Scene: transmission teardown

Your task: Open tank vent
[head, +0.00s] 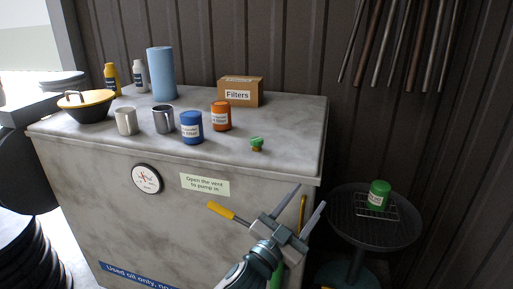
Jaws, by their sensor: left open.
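The tank (100,185) is a large grey box with a flat top. A small green-capped fitting with a brass base (257,144), which looks like the vent, stands on its top near the front right edge. A label (205,185) on the front reads "Open the vent to pump in". My left gripper (311,195) is open and empty, its two fingers apart and pointing up. In the picture it is below and right of the green cap, in front of the tank's right front corner, apart from the cap. My right gripper is not in view.
Blue (191,127) and orange (221,116) jars, two mugs (126,121), a Filters box (240,91) and a blue roll (161,74) stand on the tank. A yellow-handled lever (222,212) is at its front. A round dark stand (370,232) holds a green jar (379,195).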

